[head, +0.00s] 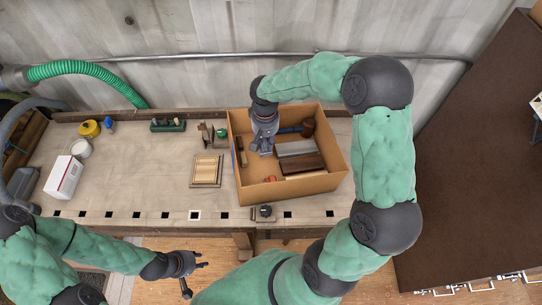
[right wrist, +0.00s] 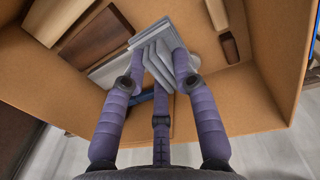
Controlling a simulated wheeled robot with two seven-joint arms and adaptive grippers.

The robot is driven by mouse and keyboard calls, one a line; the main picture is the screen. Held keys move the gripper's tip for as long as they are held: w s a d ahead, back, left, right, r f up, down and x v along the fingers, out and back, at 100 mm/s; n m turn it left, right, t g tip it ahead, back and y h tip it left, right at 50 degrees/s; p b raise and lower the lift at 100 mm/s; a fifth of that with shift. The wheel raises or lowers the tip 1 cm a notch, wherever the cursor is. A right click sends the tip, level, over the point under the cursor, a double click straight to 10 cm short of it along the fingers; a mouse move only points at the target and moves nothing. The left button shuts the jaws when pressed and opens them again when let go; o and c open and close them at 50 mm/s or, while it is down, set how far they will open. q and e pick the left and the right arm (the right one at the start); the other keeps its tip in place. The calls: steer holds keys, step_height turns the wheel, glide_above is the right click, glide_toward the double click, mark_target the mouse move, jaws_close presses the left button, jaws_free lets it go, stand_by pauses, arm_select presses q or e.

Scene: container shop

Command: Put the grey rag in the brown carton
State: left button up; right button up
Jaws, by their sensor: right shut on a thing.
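The brown carton (head: 295,188) stands open on the workbench, right of the middle in the head view; its cardboard wall (right wrist: 255,98) fills much of the right wrist view. My right gripper (head: 264,140) reaches down inside the carton's left part. In the right wrist view its purple fingers (right wrist: 158,58) are shut on the grey rag (right wrist: 158,38), a pale folded piece. The rag is mostly hidden by the fingers in the head view. I cannot tell whether it touches the carton floor. My left gripper (head: 196,270) is open and empty, in front of the bench.
The carton also holds a grey block (head: 296,148), a dark brown block (head: 302,164) and other pieces. A wooden frame (head: 206,170) lies left of it. A white box (head: 64,177) and a yellow tape roll (head: 89,129) are farther left.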

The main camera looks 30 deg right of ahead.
step_height(320, 180, down, 7)
steer(key=shift+f+b, duration=0.2)
steer(key=shift+b, duration=0.55)
steer(key=shift+f+b, duration=0.4)
steer(key=shift+f, duration=0.2)
steer(key=o, duration=1)
steer(key=shift+r, duration=0.15)
